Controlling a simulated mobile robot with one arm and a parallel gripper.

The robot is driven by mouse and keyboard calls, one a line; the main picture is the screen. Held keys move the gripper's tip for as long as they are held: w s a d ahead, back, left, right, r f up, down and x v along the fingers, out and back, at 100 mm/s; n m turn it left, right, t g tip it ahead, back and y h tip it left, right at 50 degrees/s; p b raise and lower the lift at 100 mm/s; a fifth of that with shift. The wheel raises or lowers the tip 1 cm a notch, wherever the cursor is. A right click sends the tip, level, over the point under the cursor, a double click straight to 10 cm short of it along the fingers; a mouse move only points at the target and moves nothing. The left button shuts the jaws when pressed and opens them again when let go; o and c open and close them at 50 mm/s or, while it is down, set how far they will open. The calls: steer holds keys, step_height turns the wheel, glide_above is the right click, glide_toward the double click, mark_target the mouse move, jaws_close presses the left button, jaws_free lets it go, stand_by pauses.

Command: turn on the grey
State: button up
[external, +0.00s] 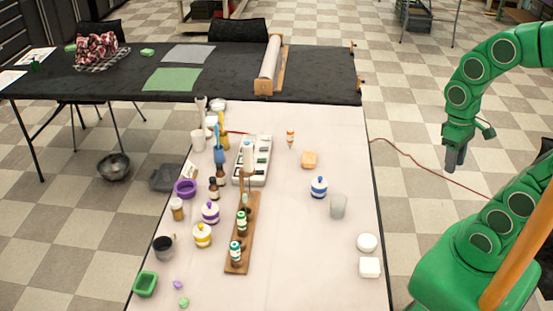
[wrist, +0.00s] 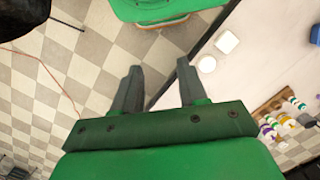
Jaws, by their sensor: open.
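My gripper (external: 454,160) hangs open and empty over the floor, to the right of the light table. Its two dark fingers are apart in the wrist view (wrist: 157,70), with nothing between them. A pale grey-white box (external: 252,160) with several dark spots on its top lies on the light table, left of the middle; it may be the grey device, but I cannot make out a switch. A white object stands on or beside it. My gripper is well to the right of this box and does not touch it.
The light table (external: 290,265) holds a wooden rack (external: 237,260) with bottles, a blue-striped jar (external: 318,187), a clear cup (external: 338,206) and white blocks (external: 369,267). A red cable (external: 430,168) crosses the floor. A black table (external: 320,75) stands behind. The light table's right-centre is largely clear.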

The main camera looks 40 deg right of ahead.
steer(key=shift+w, duration=0.25)
steer(key=c, duration=0.5)
steer(key=shift+n+t, duration=0.4)
steer(key=shift+n, duration=0.5)
steer(key=w+r, duration=0.1)
steer(key=w, duration=0.4)
steer(key=w+r, duration=0.1)
steer(key=w, duration=0.5)
steer(key=w+a+r, duration=0.1)
steer(key=w, duration=0.5)
steer(key=shift+w+r, duration=0.1)
steer(key=shift+w, duration=0.05)
jaws_close()
steer(key=w+a+f+n+t, duration=0.1)
steer(key=w+f, duration=0.1)
steer(key=w, duration=0.9)
steer(key=w+a+f+n+y, duration=0.1)
steer(key=w+f+n, duration=0.1)
steer(key=w, duration=0.9)
steer(key=w+a+f+n+t, duration=0.1)
steer(key=w+f, duration=0.1)
steer(key=w, duration=1)
steer(key=w+a+f+n+t+y, duration=0.1)
steer(key=w+a+f+n, duration=0.2)
steer(key=w+f, duration=0.8)
steer(key=shift+w+a+f, duration=0.2)
steer(key=shift+w+a, duration=0.3)
steer(key=shift+w, duration=1.35)
